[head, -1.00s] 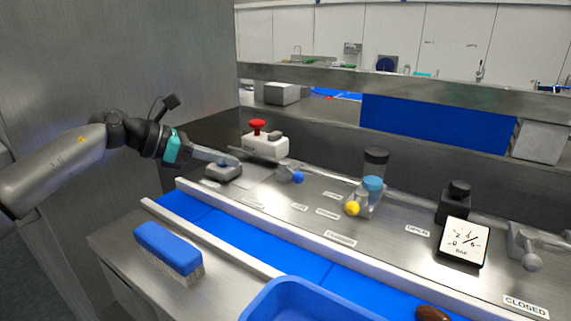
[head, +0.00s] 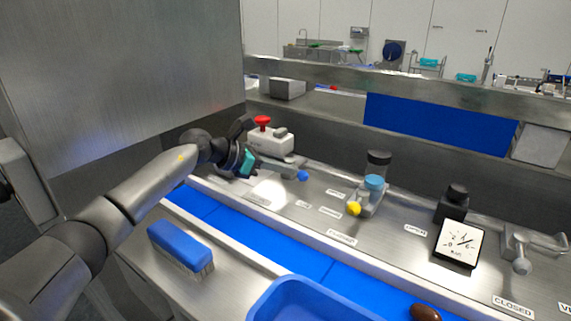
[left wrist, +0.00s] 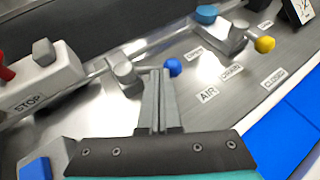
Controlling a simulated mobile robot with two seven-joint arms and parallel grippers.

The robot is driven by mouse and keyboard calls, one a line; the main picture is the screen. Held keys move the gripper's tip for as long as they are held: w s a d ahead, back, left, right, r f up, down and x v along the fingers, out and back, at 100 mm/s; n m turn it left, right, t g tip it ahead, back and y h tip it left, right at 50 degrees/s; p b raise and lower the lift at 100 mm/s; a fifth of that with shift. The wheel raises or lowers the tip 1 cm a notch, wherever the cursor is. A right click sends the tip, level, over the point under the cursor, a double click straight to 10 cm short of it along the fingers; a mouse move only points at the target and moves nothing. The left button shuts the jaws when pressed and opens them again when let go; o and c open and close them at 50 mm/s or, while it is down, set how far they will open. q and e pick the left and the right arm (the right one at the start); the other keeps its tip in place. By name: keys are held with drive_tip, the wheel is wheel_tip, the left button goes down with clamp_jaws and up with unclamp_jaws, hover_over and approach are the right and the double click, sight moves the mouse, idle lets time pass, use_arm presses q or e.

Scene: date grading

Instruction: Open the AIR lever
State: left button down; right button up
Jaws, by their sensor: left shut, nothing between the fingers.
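The lever with the blue ball knob (head: 303,176) stands on the steel panel; its blue knob (left wrist: 173,67) and grey valve body (left wrist: 122,72) show in the left wrist view. A label reading AIR (left wrist: 208,94) lies just right of it. My left gripper (head: 288,164) is shut and empty, pointing right at this lever. In the left wrist view its closed fingertips (left wrist: 156,74) appear right beside the knob, on its left; whether they touch cannot be told. My right gripper is not in view.
A white STOP box (left wrist: 40,80) with a red button (head: 262,121) stands behind my gripper. A yellow-knobbed lever (head: 354,209), a gauge (head: 459,243) and another lever (head: 521,266) lie further right. The blue belt (head: 245,235), brush (head: 180,245) and blue tray (head: 300,300) are in front.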

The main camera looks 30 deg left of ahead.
sight(299, 172)
use_arm(q)
drive_tip(key=shift+w+d, duration=0.15)
drive_tip(key=shift+w, duration=0.05)
drive_tip(key=shift+d, duration=0.3)
idle(0.3)
drive_tip(key=shift+w+d+f+b, duration=0.1)
drive_tip(key=shift+w+d+b, duration=0.2)
drive_tip(key=shift+d+b, duration=0.15)
drive_tip(key=shift+w+d+b, duration=0.4)
drive_tip(key=shift+w+d, duration=0.2)
drive_tip(key=shift+d, duration=0.15)
drive_tip(key=shift+s+a, duration=0.1)
